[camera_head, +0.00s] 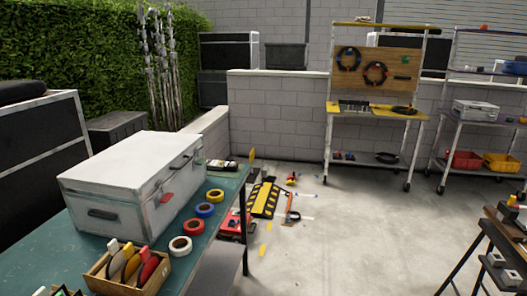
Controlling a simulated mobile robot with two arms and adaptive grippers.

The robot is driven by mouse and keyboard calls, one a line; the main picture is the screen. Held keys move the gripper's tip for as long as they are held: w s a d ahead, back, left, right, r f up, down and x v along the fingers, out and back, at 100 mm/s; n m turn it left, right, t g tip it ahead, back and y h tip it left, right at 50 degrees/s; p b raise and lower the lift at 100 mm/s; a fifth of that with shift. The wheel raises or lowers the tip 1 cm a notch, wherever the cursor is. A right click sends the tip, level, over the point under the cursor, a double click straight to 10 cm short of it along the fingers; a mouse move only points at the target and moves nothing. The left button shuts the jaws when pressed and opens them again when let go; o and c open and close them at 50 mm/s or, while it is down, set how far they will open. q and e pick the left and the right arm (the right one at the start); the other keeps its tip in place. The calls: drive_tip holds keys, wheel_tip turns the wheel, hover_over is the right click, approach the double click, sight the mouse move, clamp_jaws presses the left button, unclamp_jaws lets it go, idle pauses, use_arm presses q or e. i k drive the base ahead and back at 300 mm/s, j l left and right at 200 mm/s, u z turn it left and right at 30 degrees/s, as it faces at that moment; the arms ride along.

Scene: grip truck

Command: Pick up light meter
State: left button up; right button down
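I cannot identify a light meter for certain in the head view. A small dark and pale object (222,165) lies at the far end of the green-topped table (215,262), behind the white case. It is too small to tell what it is. Small items also lie on the right-hand table (507,222) and are too small to name surely. Neither of my grippers shows in this view.
A large white case (130,185), several tape rolls (194,227) and a wooden box (128,270) occupy the green-topped table. A yellow-black ramp (264,200) lies on the floor. Wheeled racks (376,110) stand behind. The concrete floor at centre right is clear.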

sight(213, 165)
drive_tip(key=i+l+z, duration=0.3)
drive_tip(key=i, duration=0.6)
drive_tip(key=i+z, duration=0.3)
drive_tip(key=i, duration=0.65)
drive_tip(key=i+l+u, duration=0.1)
drive_tip(key=i+u, duration=0.25)
drive_tip(key=i+l+u, duration=0.25)
drive_tip(key=i+u, duration=0.15)
drive_tip(key=i+l+u, duration=0.35)
drive_tip(key=i, duration=0.05)
